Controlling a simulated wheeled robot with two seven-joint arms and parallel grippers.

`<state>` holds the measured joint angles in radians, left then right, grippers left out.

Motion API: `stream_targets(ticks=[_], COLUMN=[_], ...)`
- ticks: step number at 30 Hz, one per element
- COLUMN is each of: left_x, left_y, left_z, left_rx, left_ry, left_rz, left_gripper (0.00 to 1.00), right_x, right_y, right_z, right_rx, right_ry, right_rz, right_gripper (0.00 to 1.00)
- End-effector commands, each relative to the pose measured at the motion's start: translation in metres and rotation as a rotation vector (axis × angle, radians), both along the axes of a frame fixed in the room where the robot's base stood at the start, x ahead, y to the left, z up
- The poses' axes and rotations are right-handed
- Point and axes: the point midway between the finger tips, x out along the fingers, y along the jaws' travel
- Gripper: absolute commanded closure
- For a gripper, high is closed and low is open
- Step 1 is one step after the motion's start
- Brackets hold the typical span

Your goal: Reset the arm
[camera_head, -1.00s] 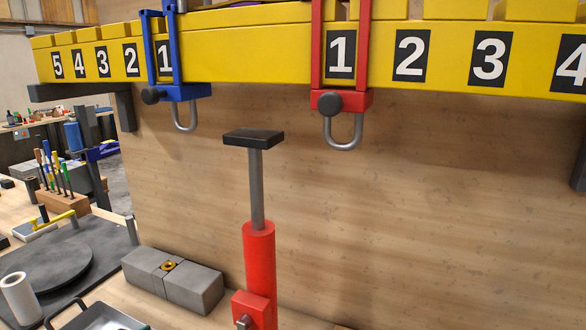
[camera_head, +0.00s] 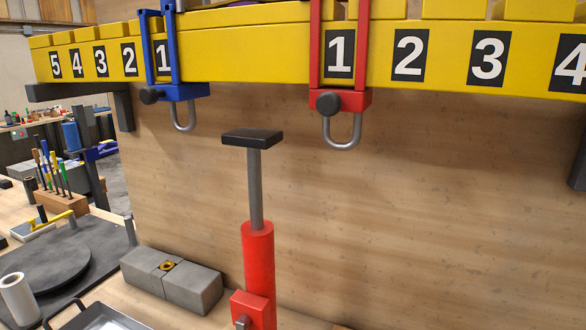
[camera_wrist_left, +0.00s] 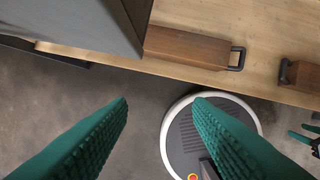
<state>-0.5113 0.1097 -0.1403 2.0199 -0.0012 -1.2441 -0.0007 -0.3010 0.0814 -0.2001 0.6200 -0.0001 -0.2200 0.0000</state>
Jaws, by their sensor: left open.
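My left gripper (camera_wrist_left: 161,100) shows in the left wrist view. Its two green ribbed fingers are wide apart with nothing between them. It hangs above the floor, in front of the wooden bench edge (camera_wrist_left: 180,72). Neither gripper shows in the head view. A small green, black and white part (camera_wrist_left: 306,138) at the right edge of the left wrist view looks like my right gripper, but it is cut off and its jaws cannot be made out.
In the head view a numbered yellow beam (camera_head: 250,53) carries a blue hanger (camera_head: 180,93) and a red hanger (camera_head: 341,101). A red jack (camera_head: 259,262) stands below, beside a grey block mould (camera_head: 200,288). Wooden blocks with handles (camera_wrist_left: 187,47) lie near the bench edge.

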Motion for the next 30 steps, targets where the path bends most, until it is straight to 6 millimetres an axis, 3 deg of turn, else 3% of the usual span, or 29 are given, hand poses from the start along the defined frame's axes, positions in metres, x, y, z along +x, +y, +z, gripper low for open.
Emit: stream_targets(ticks=[3,8,15,18,22,25,30], left_x=[-0.008,-0.035,-0.103,-0.136,-0.170,-0.186,-0.194], left_y=[0.000,0.004,0.015,0.021,0.028,0.031,0.033], left_z=[-0.061,-0.139,-0.233,-0.259,-0.279,-0.286,-0.289], left_rx=[0.003,0.006,0.012,0.016,0.019,0.020,0.020], left_ry=[0.032,0.067,0.119,0.137,0.154,0.160,0.162], left_rz=[-0.004,-0.010,-0.022,-0.026,-0.031,-0.033,-0.035], left_gripper=[0.54,0.54,0.54,0.54,0.54,0.54,0.54], right_x=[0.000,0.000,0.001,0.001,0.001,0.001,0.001], right_y=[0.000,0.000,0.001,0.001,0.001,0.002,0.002], right_z=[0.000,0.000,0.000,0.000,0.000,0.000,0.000], right_rx=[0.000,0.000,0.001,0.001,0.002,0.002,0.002], right_ry=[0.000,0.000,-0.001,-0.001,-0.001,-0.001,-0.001], right_rz=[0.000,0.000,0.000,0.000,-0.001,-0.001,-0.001], right_gripper=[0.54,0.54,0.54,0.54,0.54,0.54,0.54])
